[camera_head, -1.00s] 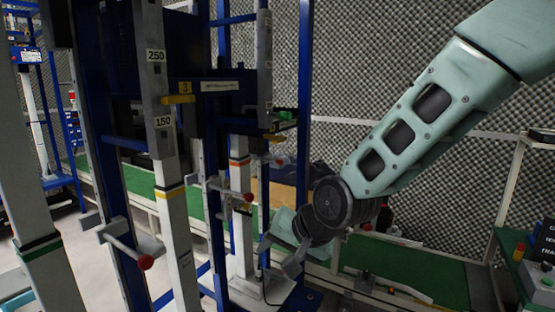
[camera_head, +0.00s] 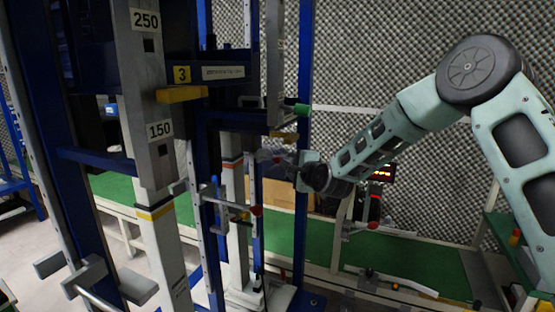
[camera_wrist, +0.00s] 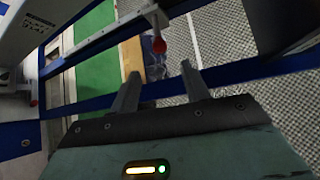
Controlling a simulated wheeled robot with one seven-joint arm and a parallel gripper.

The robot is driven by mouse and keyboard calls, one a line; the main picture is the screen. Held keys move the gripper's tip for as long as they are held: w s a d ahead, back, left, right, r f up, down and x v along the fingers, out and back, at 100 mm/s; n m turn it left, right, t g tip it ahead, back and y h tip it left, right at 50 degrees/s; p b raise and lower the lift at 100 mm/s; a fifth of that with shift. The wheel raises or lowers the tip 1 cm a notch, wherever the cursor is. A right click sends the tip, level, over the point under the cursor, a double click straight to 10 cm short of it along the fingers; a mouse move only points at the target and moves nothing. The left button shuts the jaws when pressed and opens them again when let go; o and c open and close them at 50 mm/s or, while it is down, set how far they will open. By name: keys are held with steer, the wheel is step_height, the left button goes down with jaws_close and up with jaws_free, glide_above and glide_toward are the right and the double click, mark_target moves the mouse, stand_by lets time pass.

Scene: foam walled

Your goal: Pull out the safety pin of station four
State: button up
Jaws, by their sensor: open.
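My gripper (camera_head: 280,158) is open and empty, held level and pointing left at the blue-and-white station frame behind station 3. In the wrist view its two fingers (camera_wrist: 160,72) are apart. A red ball knob (camera_wrist: 159,46) on a rail shows just beyond and between the fingertips; I cannot tell the exact gap, and nothing is gripped. A second red knob (camera_wrist: 34,101) is at the left of the wrist view. In the head view a red knob (camera_head: 256,210) ends a rod below my gripper. No number four is readable, so I cannot tell which knob is its pin.
The station 3 sign (camera_head: 182,74) is on the nearer frame, with white posts marked 250 and 150. A blue post (camera_head: 303,60) stands close by my gripper. A green conveyor (camera_head: 400,259) runs behind. Grey foam covers the wall.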

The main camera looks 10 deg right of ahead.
mark_target(278, 160)
steer(key=p+x, duration=0.2)
steer(key=x, duration=1)
steer(key=shift+f, duration=0.1)
